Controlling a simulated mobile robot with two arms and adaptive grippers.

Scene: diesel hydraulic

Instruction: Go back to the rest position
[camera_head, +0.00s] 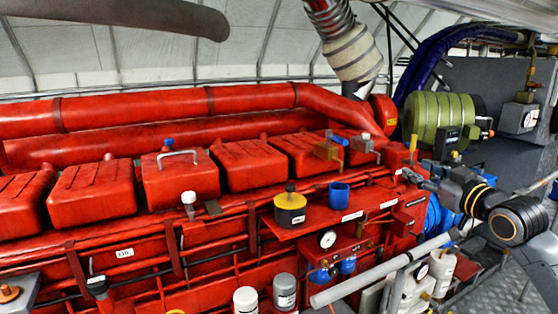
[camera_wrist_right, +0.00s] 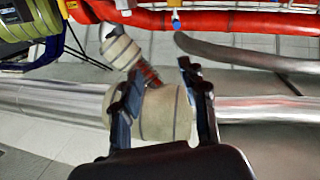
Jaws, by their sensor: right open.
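My right gripper (camera_head: 412,176) comes in from the right edge in the head view, beside the right end of the red engine (camera_head: 100,235). Its jaws are small there. In the right wrist view the two dark fingers of my right gripper (camera_wrist_right: 160,78) stand apart. A beige wrapped pipe section (camera_wrist_right: 166,113) shows between and beyond the fingers, and I see nothing held. My left gripper is in neither view.
A yellow-black pot (camera_head: 290,212) and a blue cup (camera_head: 339,193) stand on a red shelf. A grey pipe (camera_head: 380,271) slants below my right arm. A green cylinder (camera_head: 440,117) and blue hoses (camera_head: 437,50) are behind it. Grey floor shows at lower right.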

